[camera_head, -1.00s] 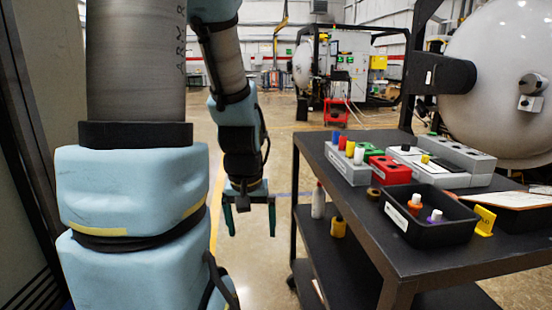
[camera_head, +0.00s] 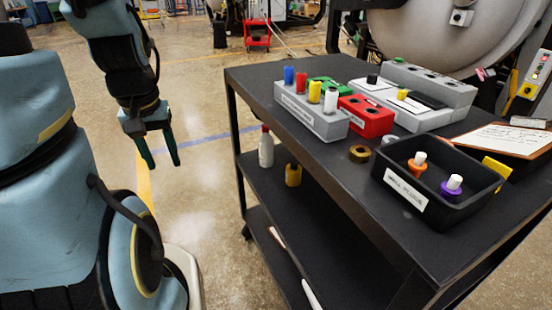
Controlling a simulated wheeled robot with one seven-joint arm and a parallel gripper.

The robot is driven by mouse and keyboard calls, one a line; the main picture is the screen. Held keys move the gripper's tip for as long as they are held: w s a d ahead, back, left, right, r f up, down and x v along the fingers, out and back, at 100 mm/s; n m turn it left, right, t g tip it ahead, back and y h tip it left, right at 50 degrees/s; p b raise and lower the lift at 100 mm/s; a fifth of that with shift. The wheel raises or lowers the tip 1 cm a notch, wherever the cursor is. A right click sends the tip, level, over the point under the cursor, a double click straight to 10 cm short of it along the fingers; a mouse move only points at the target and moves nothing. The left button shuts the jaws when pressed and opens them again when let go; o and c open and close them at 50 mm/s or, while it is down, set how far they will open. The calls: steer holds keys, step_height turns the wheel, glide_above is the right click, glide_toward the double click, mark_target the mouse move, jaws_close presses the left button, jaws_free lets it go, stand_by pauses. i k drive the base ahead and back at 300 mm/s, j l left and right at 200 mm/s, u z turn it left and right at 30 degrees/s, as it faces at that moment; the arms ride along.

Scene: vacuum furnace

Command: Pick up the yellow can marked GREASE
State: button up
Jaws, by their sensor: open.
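A small yellow can (camera_head: 293,175) with a dark top stands upright on the middle shelf of the black cart, near its left edge. Its marking is too small to read. A white bottle (camera_head: 266,147) with a red cap stands on the same shelf, left of and behind it. My gripper (camera_head: 164,163) hangs fingers down over the open floor, left of the cart and well apart from the can. It is open and empty.
The cart's black top (camera_head: 262,80) overhangs the shelf. On it are a grey block with colored cylinders (camera_head: 313,118), a red block (camera_head: 367,117), a black bin (camera_head: 440,206), a tape roll (camera_head: 359,153) and a clipboard (camera_head: 510,140). The floor (camera_head: 205,190) between my gripper and the cart is clear.

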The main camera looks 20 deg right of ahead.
mark_target(293, 170)
steer(key=i+j, duration=0.15)
steer(key=i, duration=0.35)
steer(key=i+j, duration=0.2)
steer(key=i, duration=0.25)
steer(key=i+j, duration=0.15)
steer(key=i, duration=0.35)
steer(key=i+j, duration=0.15)
steer(key=i, duration=0.35)
steer(key=i+j+z, duration=0.15)
steer(key=i+z, duration=0.2)
steer(key=i+j+z, duration=0.45)
steer(key=z, duration=1.6)
